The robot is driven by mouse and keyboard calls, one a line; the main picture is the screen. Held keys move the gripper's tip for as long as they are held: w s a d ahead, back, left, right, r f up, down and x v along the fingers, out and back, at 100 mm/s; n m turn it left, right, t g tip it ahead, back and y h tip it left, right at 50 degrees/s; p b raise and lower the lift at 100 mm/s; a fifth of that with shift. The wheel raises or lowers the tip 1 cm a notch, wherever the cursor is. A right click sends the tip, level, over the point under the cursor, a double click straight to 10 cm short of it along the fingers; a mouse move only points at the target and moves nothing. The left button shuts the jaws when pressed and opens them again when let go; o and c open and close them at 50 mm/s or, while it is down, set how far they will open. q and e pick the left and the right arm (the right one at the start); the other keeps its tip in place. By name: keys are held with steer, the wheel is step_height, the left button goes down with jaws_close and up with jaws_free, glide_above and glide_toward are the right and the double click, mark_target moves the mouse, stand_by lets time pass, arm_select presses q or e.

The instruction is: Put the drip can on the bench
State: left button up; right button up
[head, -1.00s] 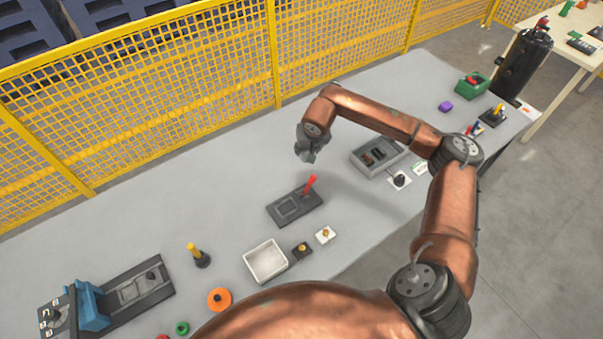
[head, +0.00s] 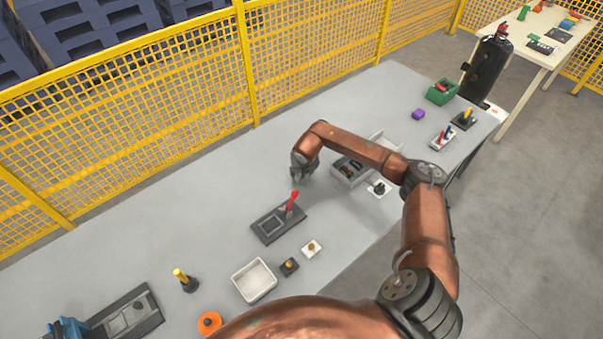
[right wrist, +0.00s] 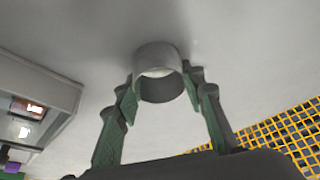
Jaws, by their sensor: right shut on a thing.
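My right gripper (head: 301,176) is over the middle of the grey bench (head: 215,165), between the yellow fence and the black fixture with the red handle. In the right wrist view its two green-faced fingers are shut on a grey, hollow cylinder, which I take to be the drip can (right wrist: 158,72). The pale bench surface shows behind the can. I cannot tell whether the can touches the bench. In the head view the gripper is small and the can is hard to make out. My left gripper is not in view.
The black fixture with a red handle (head: 268,226) lies in front of the gripper. A grey divided box (head: 345,180) is to its right. A white tray (head: 254,293) stands near the front edge. The bench is clear to the left, along the yellow fence (head: 130,115).

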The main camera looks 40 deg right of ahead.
steer(key=shift+f, duration=0.25)
steer(key=shift+f, duration=0.2)
steer(key=o, duration=1.3)
steer(key=shift+c, duration=0.2)
steer(key=shift+r, duration=0.15)
